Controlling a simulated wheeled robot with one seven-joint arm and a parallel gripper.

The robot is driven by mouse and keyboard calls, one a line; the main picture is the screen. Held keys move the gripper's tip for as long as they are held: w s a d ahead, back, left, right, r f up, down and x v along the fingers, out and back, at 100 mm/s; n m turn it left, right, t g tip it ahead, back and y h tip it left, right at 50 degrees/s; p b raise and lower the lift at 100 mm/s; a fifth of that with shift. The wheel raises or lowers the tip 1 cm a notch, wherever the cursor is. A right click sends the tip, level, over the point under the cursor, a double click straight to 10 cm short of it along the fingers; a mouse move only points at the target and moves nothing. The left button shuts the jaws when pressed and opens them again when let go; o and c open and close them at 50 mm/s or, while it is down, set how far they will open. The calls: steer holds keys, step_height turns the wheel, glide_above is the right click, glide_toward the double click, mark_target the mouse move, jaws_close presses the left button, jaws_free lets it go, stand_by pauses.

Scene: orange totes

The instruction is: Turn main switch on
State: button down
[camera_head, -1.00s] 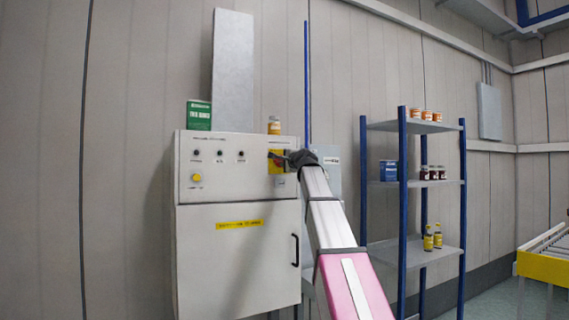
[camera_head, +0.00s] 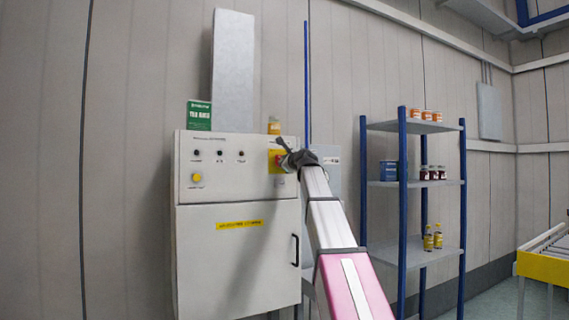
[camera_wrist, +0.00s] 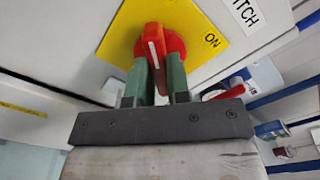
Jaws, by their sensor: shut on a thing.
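The main switch is a red rotary knob (camera_wrist: 153,42) with a white line on its handle, set on a yellow plate (camera_wrist: 195,20). The word ON is printed on the plate to the right of the knob in the wrist view. My gripper (camera_wrist: 158,72) has its two green fingers on either side of the red handle, shut on it. In the head view the yellow plate (camera_head: 274,168) is at the upper right of the white cabinet's front, and my gripper (camera_head: 284,156) partly covers the knob.
The white cabinet (camera_head: 240,270) has small dark knobs, a yellow button (camera_head: 196,178) and a door handle (camera_head: 295,250). A green box (camera_head: 199,115) and a jar (camera_head: 274,126) stand on top. A blue-post shelf (camera_head: 404,200) with jars stands to the right.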

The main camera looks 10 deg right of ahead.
steer(key=m, duration=0.5)
steer(key=shift+m, duration=2.4)
steer(key=c, duration=1.1)
jaws_free()
steer(key=shift+s, duration=0.1)
steer(key=v, duration=1)
steer(key=shift+s+d, duration=0.1)
steer(key=shift+s, duration=0.2)
